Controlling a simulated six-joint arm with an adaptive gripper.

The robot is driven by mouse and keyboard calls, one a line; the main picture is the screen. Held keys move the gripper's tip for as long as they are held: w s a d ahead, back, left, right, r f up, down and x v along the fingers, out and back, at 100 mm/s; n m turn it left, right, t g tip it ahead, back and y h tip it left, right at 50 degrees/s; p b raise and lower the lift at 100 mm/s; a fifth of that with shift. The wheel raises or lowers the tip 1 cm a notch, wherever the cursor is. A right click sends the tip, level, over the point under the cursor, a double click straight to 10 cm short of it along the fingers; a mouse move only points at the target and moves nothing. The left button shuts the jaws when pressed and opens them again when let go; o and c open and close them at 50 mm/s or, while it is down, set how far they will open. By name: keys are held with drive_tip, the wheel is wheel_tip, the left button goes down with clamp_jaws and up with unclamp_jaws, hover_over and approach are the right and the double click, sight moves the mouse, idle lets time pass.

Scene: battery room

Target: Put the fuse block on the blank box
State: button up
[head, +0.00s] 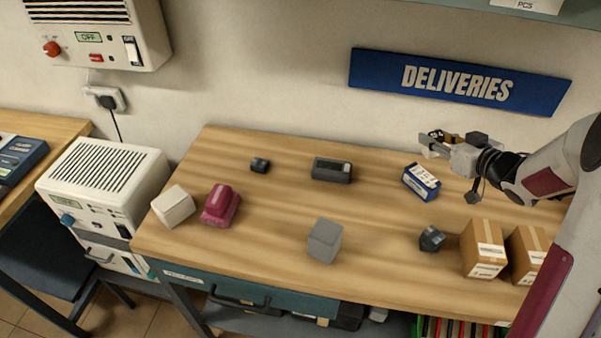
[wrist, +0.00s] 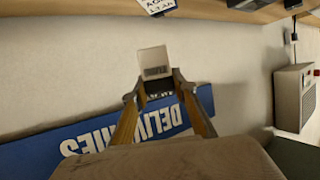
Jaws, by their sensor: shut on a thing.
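My gripper (head: 432,145) is raised over the back right of the workbench, pointing left. In the wrist view its two fingers (wrist: 160,88) are closed on a small block, which I take for the fuse block (wrist: 153,62). It has a pale face with a barcode-like label and a dark part between the fingers. In the head view the fingers hide part of it. A plain grey box (head: 325,241), without visible marks and likely the blank box, stands near the bench's front middle. Its top is clear, and my gripper is well behind and right of it.
The bench (head: 285,210) also bears a white box (head: 173,207), a magenta block (head: 220,205), dark items (head: 332,170), a blue labelled box (head: 421,182), a dark cube (head: 432,238) and two cartons (head: 484,248). The DELIVERIES sign (head: 458,82) is on the wall behind.

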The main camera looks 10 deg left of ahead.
drive_tip(key=a+n+g+y, duration=0.2)
drive_tip(key=a+n+y, duration=0.1)
drive_tip(key=a, duration=1.4)
wheel_tip(320, 180, up, 6)
drive_tip(key=n+g+y, duration=0.3)
drive_tip(key=n+g, duration=0.6)
hover_over(170, 198)
drive_tip(key=shift+a+r, duration=0.1)
drive_tip(key=shift+f, duration=3.15)
drive_tip(key=shift+f+y, duration=0.3)
drive_tip(key=shift+f, duration=1.55)
